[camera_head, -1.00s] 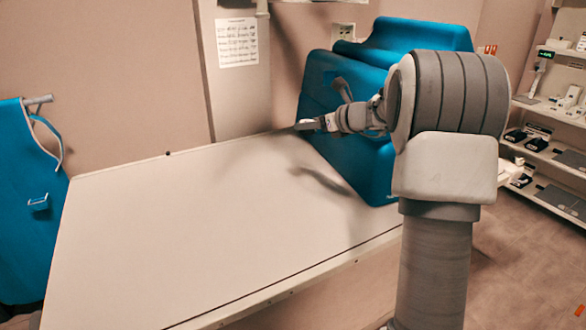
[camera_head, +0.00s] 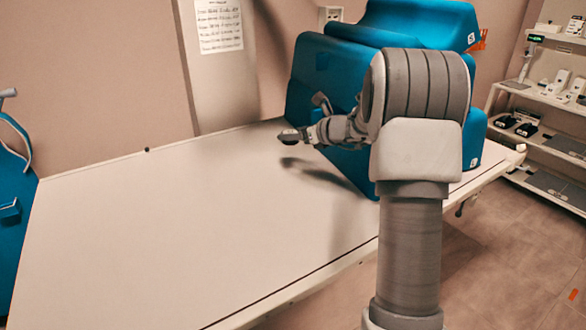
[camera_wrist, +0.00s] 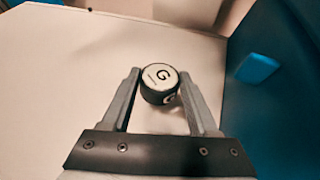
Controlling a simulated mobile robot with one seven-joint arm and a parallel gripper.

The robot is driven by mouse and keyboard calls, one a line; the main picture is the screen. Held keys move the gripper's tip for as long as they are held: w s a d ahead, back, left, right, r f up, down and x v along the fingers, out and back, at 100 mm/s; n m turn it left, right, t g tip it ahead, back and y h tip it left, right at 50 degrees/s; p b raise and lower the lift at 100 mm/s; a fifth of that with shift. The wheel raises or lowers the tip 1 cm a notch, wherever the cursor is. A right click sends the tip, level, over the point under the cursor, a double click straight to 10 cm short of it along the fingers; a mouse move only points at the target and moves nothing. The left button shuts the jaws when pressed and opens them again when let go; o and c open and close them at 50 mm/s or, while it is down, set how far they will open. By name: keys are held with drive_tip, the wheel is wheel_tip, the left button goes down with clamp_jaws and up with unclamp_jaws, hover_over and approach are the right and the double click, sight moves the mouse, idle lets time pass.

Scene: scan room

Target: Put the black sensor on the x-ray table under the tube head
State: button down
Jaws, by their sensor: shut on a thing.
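The black sensor (camera_wrist: 160,88) is a short round puck with a white face marked "G" in the wrist view. My gripper (camera_wrist: 160,77) is shut on it, with one finger on each side. In the head view the sensor (camera_head: 289,136) is a small dark shape at the tip of my gripper (camera_head: 302,133). It is held above the far right part of the pale x-ray table (camera_head: 170,225), with a shadow on the tabletop below and apart from it. I cannot make out the tube head in either view.
Large blue blocks (camera_head: 335,80) stand at the table's right end, close beside my gripper. A blue apron-like sheet (camera_head: 15,235) hangs at the left. Shelves (camera_head: 545,130) with small devices stand at the right. The middle and left of the table are clear.

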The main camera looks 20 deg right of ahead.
sight(294, 171)
wheel_tip(294, 171, down, 9)
drive_tip(key=shift+r+b, duration=0.1)
drive_tip(key=shift+b, duration=1.05)
drive_tip(key=shift+f, duration=0.2)
drive_tip(key=shift+c, duration=0.8)
unclamp_jaws()
drive_tip(key=shift+r, duration=0.1)
drive_tip(key=shift+s+r, duration=0.1)
drive_tip(key=shift+r, duration=0.05)
drive_tip(key=p+v, duration=0.2)
drive_tip(key=v, duration=0.9)
drive_tip(key=shift+s+d, duration=0.2)
drive_tip(key=shift+s, duration=0.15)
